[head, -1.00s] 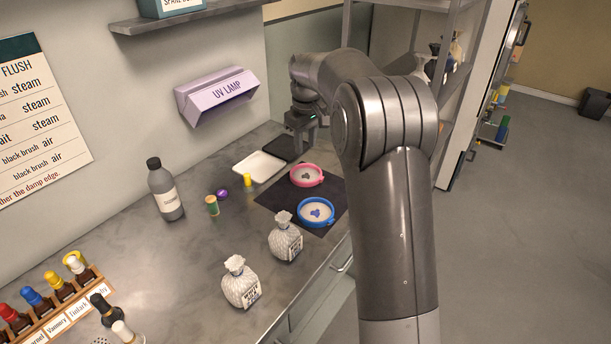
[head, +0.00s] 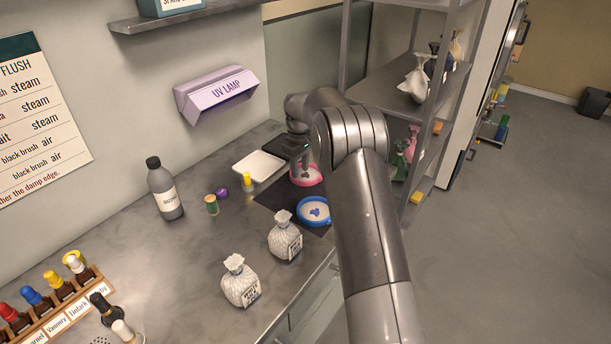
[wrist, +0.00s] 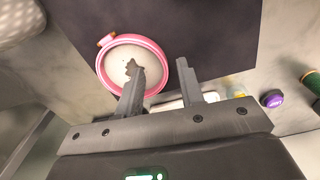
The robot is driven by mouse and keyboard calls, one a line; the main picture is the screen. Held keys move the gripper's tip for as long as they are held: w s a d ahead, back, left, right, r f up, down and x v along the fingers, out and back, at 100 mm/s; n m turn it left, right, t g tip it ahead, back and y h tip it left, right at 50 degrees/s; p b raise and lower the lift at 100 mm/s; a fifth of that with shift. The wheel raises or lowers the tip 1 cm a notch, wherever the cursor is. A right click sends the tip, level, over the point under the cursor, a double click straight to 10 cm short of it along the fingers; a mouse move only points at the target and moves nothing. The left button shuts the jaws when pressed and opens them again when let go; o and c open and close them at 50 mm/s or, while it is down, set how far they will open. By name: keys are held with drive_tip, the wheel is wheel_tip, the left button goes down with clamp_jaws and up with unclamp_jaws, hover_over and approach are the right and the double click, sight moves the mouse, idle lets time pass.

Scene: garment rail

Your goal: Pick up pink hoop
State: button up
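The pink hoop (head: 306,181) lies on a dark mat (head: 268,199) on the counter, with pale cloth and a dark stain inside it. In the wrist view the pink hoop (wrist: 158,48) is at upper left, its small clasp at its upper left side. My gripper (head: 298,160) is just above the hoop's far side in the head view and partly hides it. In the wrist view my gripper (wrist: 160,80) is open, with nothing between its fingers. The left finger overlaps the hoop's cloth and rim, and the right finger is outside the ring.
A blue hoop (head: 314,212) lies in front of the pink one. Two wrapped bags (head: 285,240) (head: 240,284) are nearer. A shelf rack (head: 400,85) stands right.

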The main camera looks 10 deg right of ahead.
sight(298, 180)
drive_tip(key=f, duration=0.4)
drive_tip(key=shift+w+a+f, duration=0.25)
drive_tip(key=shift+w+f, duration=0.05)
drive_tip(key=shift+c, duration=0.4)
clamp_jaws()
